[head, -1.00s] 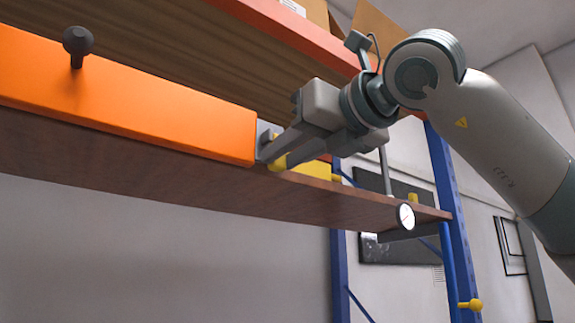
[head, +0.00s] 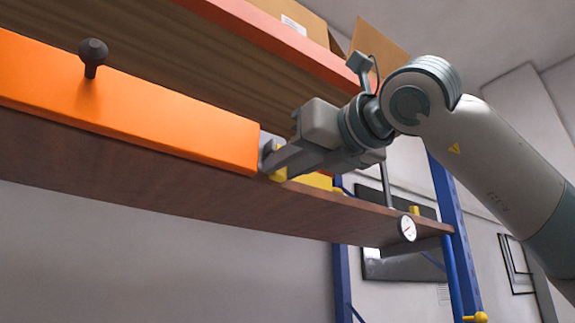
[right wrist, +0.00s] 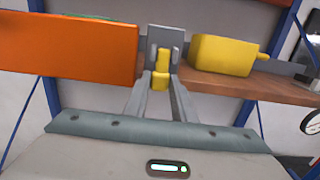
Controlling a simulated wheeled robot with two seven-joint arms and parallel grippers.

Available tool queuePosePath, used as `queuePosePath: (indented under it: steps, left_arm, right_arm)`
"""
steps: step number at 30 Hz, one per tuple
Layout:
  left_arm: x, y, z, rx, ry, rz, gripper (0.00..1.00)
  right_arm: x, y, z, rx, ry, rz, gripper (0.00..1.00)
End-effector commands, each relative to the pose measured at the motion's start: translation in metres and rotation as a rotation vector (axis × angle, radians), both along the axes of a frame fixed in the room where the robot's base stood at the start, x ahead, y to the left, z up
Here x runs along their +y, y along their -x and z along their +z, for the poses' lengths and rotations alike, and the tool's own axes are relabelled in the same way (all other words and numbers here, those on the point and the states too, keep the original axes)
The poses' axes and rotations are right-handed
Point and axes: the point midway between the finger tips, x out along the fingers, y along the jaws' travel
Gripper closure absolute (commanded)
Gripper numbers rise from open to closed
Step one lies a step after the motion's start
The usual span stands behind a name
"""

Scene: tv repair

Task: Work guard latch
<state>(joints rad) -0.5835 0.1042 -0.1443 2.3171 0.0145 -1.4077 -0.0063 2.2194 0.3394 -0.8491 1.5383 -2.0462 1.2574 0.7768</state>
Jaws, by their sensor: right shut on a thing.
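The orange guard (head: 130,105) with a dark knob (head: 93,52) lies along the front of the brown shelf; its right part also shows in the right wrist view (right wrist: 70,47). At its right end is a grey latch bracket (right wrist: 166,38) with a yellow latch handle (right wrist: 161,75). My right gripper (head: 272,168) is at this end, and its fingers (right wrist: 161,84) are shut on the yellow handle from either side. In the head view the fingers hide most of the handle. My left gripper is not in view.
A yellow block (right wrist: 222,55) sits just right of the latch on the shelf (head: 200,190). A round gauge (head: 407,228) is at the shelf's right front. A blue post (head: 445,200) stands right, and cartons (head: 290,18) lie on the upper shelf.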

Motion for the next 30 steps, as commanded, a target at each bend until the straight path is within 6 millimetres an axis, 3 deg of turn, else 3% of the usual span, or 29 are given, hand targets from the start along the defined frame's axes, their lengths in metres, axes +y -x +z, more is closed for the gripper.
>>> queuePosePath:
  steps: [1,3,19,30]
  left_arm:
    - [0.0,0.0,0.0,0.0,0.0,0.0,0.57]
    - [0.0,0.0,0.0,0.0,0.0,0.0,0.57]
    - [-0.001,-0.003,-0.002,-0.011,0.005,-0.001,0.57]
    - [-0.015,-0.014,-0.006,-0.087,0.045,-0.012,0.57]
  right_arm:
    - [0.0,0.0,0.0,0.001,0.001,0.0,0.74]
    - [0.0,0.0,0.0,0.001,0.001,0.0,0.58]
    - [-0.006,0.008,-0.001,0.0,0.0,0.0,0.58]
    - [-0.04,0.055,-0.005,-0.004,-0.002,0.0,0.58]
